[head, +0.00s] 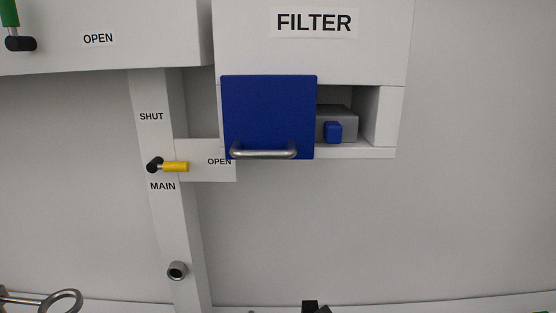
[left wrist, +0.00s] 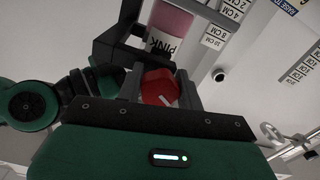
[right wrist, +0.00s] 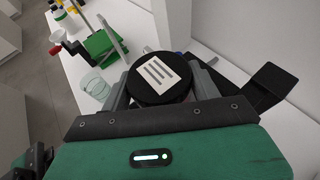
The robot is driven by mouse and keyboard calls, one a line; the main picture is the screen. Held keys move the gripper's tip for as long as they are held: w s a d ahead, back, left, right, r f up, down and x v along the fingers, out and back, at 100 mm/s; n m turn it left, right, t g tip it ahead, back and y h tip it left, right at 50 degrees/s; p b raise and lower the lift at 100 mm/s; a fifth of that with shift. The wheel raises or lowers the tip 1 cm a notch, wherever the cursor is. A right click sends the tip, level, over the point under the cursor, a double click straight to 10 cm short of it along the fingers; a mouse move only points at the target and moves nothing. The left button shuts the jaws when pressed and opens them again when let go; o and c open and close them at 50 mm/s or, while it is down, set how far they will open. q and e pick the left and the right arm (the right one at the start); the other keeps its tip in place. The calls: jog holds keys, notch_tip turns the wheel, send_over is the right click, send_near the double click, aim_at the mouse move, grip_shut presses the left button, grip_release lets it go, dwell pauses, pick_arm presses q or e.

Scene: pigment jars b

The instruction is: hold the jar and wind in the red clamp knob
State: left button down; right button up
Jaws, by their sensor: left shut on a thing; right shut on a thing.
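In the left wrist view my left gripper (left wrist: 160,80) is shut on the red clamp knob (left wrist: 157,90), which sits between its two fingers. Just beyond it, a jar with pink contents and a PINK label (left wrist: 168,32) stands within a dark clamp frame (left wrist: 118,42). In the right wrist view my right gripper (right wrist: 161,88) is shut on a jar seen from above. Its round black lid (right wrist: 143,97) carries a white label with dark stripes, and the lid hides the jar's body. Neither gripper can be made out in the head view.
A black bracket (right wrist: 272,88) lies right of the held jar. A green device (right wrist: 102,45) and a clear glass (right wrist: 95,87) stand on the white bench to the left. The head view shows a FILTER box with a blue door (head: 268,112) and a yellow valve handle (head: 175,167).

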pick_arm(q)
jog(key=c, duration=0.9)
grip_release()
jog(key=s, duration=1.1)
jog(key=shift+s, duration=0.4)
